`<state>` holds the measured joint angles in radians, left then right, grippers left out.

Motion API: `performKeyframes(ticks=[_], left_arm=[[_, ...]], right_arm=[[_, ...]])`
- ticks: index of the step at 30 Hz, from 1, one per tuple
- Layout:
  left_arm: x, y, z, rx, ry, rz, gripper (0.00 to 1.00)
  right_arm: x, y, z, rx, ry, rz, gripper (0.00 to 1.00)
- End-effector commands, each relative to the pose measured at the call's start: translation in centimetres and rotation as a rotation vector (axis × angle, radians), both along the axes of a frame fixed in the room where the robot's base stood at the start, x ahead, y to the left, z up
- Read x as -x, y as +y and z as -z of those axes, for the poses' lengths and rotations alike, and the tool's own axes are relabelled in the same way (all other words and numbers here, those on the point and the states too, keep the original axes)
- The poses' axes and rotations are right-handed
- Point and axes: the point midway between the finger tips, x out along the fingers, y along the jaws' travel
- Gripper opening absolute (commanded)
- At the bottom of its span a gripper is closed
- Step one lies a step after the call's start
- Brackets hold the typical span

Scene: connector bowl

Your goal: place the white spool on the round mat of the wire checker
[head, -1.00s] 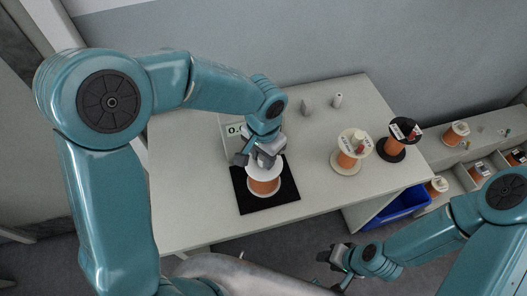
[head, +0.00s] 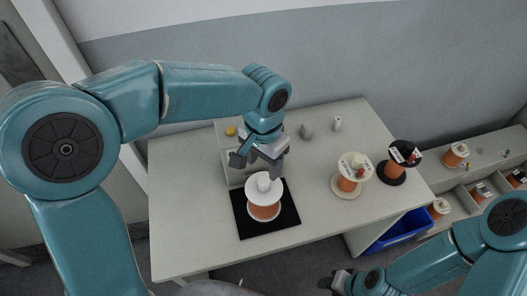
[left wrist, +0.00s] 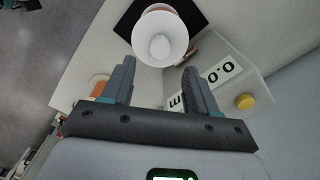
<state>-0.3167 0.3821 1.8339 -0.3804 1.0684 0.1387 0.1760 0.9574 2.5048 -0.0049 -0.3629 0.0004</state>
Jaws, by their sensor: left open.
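The white spool (head: 264,199), wound with orange wire and topped by a white knob, stands upright on a dark mat (head: 285,226). The mat looks square, not round. The spool also shows at the top of the left wrist view (left wrist: 160,38). My left gripper (head: 258,162) is open and empty, above and behind the spool, apart from it. In the left wrist view its two fingers (left wrist: 158,78) are spread with nothing between them. The checker's display box (left wrist: 222,78) reads 0.0 and is partly hidden by my gripper in the head view. My right gripper (head: 340,283) is low, off the table; its jaws are unclear.
A cream spool (head: 350,172) and a black spool (head: 398,160) stand to the right on the table (head: 190,190). Two small pieces stand at the back (head: 307,130). A blue bin (head: 398,232) and a shelf with more spools (head: 456,154) lie further right.

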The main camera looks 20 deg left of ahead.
Motion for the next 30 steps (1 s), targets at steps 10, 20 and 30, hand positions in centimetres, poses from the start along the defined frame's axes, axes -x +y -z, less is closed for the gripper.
performKeyframes(ticks=[10,20,30], left_arm=[[0.0,0.0,-4.0,0.0,0.0,0.001,0.59],[0.0,0.0,-4.0,0.0,0.001,0.001,0.59],[0.1,0.0,-4.0,0.0,0.001,0.001,0.59]], right_arm=[[0.0,0.0,0.0,0.0,0.0,0.0,0.43],[0.0,0.0,0.0,0.0,0.0,0.0,0.43],[0.0,0.0,0.0,0.0,0.0,0.0,0.43]])
